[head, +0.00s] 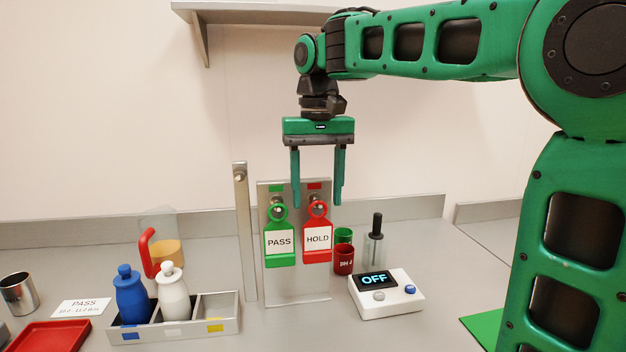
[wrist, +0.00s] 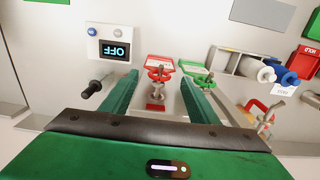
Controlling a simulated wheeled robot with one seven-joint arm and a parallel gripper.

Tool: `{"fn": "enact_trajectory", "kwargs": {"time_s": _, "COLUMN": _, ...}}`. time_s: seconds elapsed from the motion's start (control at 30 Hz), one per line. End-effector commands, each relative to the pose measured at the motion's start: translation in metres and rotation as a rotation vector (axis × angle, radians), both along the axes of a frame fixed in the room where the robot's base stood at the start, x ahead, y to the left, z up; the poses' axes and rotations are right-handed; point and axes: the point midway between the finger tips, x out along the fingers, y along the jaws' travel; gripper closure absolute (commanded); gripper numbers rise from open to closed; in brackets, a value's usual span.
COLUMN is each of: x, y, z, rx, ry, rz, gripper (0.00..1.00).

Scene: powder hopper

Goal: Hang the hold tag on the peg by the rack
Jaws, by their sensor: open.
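The red hold tag (head: 317,240) hangs by its ring on the right hook of an upright metal board (head: 297,288). The green pass tag (head: 279,243) hangs on the left hook. My gripper (head: 317,203) is open and empty, pointing down over the board, its fingertips around the height of the hold tag's ring. In the wrist view the hold tag (wrist: 160,65) shows between the fingers, with the pass tag (wrist: 197,72) right of it. A bare peg (head: 240,178) sits at the top of a thin post (head: 246,240) between the board and the bottle rack (head: 175,328).
The rack holds a blue bottle (head: 131,297) and a white bottle (head: 172,292); its right compartment is empty. A scale reading OFF (head: 386,295), red and green cups (head: 344,260) and a black-handled tool (head: 376,235) stand right of the board. A shelf (head: 240,12) overhangs above.

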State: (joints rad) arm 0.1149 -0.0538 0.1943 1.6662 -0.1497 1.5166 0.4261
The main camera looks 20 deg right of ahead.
Motion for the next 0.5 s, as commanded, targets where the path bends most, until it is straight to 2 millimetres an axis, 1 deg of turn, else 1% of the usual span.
{"fn": "enact_trajectory", "kwargs": {"time_s": 0.03, "x": -0.001, "y": -0.002, "z": -0.008, "rx": -0.001, "ry": 0.001, "rz": -0.005, "gripper": 0.45}}
{"fn": "enact_trajectory", "kwargs": {"time_s": 0.2, "x": -0.002, "y": -0.001, "z": -0.035, "rx": 0.001, "ry": 0.001, "rz": -0.002, "gripper": 0.45}}
{"fn": "enact_trajectory", "kwargs": {"time_s": 0.33, "x": -0.002, "y": -0.001, "z": -0.049, "rx": 0.001, "ry": 0.001, "rz": -0.002, "gripper": 0.45}}
{"fn": "enact_trajectory", "kwargs": {"time_s": 0.5, "x": -0.002, "y": -0.001, "z": -0.059, "rx": 0.001, "ry": -0.001, "rz": -0.002, "gripper": 0.45}}
